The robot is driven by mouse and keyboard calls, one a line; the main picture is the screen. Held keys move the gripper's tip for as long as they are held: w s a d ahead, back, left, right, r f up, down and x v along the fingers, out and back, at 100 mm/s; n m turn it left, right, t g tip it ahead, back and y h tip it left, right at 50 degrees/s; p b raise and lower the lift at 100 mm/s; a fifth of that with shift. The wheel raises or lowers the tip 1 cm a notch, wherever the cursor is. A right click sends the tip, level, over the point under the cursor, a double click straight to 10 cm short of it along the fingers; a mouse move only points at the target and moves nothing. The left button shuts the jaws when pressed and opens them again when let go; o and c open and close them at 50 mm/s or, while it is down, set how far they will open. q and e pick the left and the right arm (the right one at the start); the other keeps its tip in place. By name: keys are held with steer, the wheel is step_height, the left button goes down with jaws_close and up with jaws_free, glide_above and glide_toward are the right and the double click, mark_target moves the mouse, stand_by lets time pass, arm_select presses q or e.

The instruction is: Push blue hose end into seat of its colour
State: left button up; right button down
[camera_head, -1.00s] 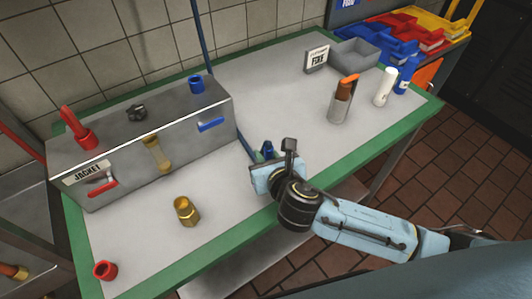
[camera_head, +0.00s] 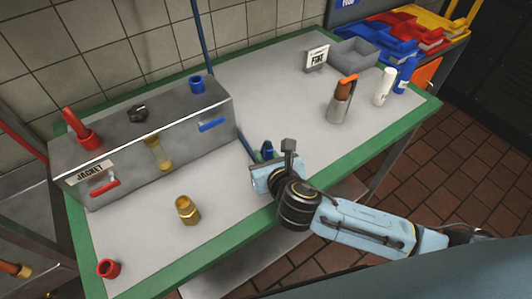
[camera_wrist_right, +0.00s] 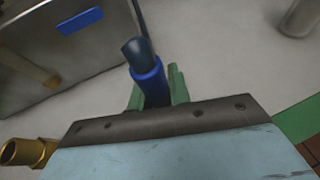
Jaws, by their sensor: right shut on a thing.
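My right gripper (camera_head: 266,158) is low over the table, right of the steel box. In the right wrist view, its green fingers (camera_wrist_right: 158,92) are shut on the blue hose end (camera_wrist_right: 149,80), a blue collar with a dark blue tip. In the head view the blue hose end (camera_head: 267,150) is partly hidden by the gripper. The blue seat (camera_head: 197,84) is a short open ring on the right part of the box top, apart from the hose end. My left gripper is not in view.
The steel box (camera_head: 141,143) also carries a red hose end (camera_head: 89,140) on top. A brass fitting (camera_head: 188,210) and a red ring (camera_head: 108,269) stand on the table in front.

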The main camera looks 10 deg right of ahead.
steer(key=shift+f+b, duration=0.85)
steer(key=shift+f, duration=1.2)
steer(key=c, duration=1.2)
jaws_free()
steer(key=shift+c, duration=0.2)
steer(key=p+v, duration=0.1)
steer(key=v, duration=1.2)
steer(key=shift+s+p, duration=0.25)
steer(key=shift+p, duration=0.15)
